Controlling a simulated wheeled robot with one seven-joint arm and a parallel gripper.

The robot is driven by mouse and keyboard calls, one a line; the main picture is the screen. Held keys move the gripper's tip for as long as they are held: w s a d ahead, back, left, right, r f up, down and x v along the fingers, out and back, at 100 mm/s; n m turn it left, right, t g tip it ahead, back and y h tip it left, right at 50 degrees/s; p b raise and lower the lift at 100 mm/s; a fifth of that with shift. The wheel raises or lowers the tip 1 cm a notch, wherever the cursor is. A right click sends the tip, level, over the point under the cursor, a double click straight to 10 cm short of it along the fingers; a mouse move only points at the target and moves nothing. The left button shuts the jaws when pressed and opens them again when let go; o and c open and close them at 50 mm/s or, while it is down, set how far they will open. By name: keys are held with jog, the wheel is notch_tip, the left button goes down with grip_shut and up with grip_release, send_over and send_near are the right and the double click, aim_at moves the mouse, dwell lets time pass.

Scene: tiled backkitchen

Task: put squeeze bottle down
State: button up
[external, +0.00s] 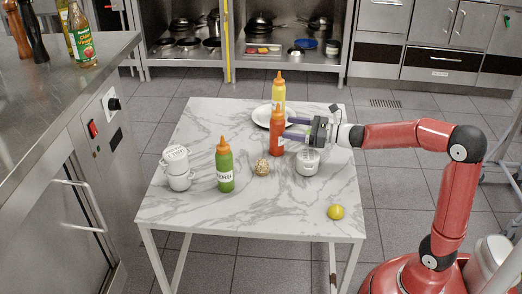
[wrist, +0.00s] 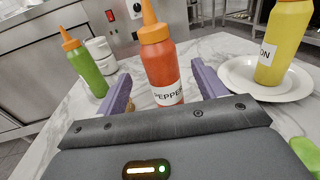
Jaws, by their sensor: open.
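A red squeeze bottle (external: 277,138) with an orange cap stands upright on the marble table (external: 215,122). In the wrist view the red bottle (wrist: 160,68) shows a white label reading "PEPPER". My gripper (external: 288,130) is open, with one purple finger on either side of the red bottle; in the wrist view there are visible gaps between the fingers (wrist: 162,88) and the bottle. A green squeeze bottle (external: 224,168) stands to the left. A yellow squeeze bottle (external: 278,92) stands behind, and in the wrist view the yellow bottle (wrist: 285,42) is at the white plate (wrist: 240,72).
A white lidded pot (external: 308,162) is just below my gripper in the external view. A small round speckled item (external: 262,167), stacked white containers (external: 178,168) and a lemon (external: 336,212) also stand on the table. The table's front middle is clear.

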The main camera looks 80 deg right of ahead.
aim_at(272, 126)
jog(key=w, duration=0.4)
jog(key=w+d, duration=0.1)
jog(key=w, duration=0.2)
jog(key=shift+d+f, duration=0.1)
jog(key=shift+f, duration=0.25)
jog(key=shift+c, duration=0.2)
jog(key=c, duration=1.2)
jog(key=shift+r, duration=0.1)
jog(key=shift+c, duration=0.2)
